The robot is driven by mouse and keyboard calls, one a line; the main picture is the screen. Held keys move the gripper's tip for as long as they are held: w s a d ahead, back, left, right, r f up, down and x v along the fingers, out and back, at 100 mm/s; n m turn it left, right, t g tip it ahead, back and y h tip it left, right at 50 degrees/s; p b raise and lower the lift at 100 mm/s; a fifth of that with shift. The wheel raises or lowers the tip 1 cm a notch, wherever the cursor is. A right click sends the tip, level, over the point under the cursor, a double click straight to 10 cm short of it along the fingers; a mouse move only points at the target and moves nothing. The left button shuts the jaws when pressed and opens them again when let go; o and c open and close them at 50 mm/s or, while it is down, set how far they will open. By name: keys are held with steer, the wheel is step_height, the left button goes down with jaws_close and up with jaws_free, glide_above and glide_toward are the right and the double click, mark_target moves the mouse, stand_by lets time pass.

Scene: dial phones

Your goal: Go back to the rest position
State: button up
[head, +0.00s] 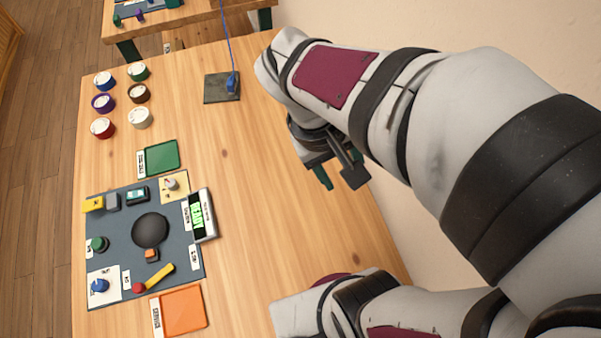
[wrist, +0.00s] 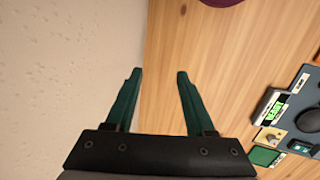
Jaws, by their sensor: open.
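My gripper (head: 338,178) hangs over the right edge of the wooden table in the head view, close to the wall. In the wrist view, its two green fingers (wrist: 157,100) are apart, with nothing between them. Bare wood and pale wall show beyond them. The dark panel (head: 118,205) lies to the left of my gripper, well apart from it. A display reading READY (head: 200,214) stands at the panel's right edge. It also shows at the right of the wrist view (wrist: 276,107).
Several round labelled containers (head: 141,117) stand at the table's far left. A green tray (head: 163,157) and an orange tray (head: 184,309) flank the panel. A blue item (head: 232,83) with a cord sits on a dark square pad (head: 212,88). The table's middle is clear. The wall (head: 400,25) is at right.

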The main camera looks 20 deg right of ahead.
steer(key=s+a+m+y, duration=0.5)
steer(key=s+a+m, duration=0.1)
steer(key=s+a, duration=0.1)
steer(key=shift+s+a+t, duration=0.15)
steer(key=shift+a+t, duration=0.25)
steer(key=shift+a, duration=0.15)
steer(key=shift+r, duration=0.1)
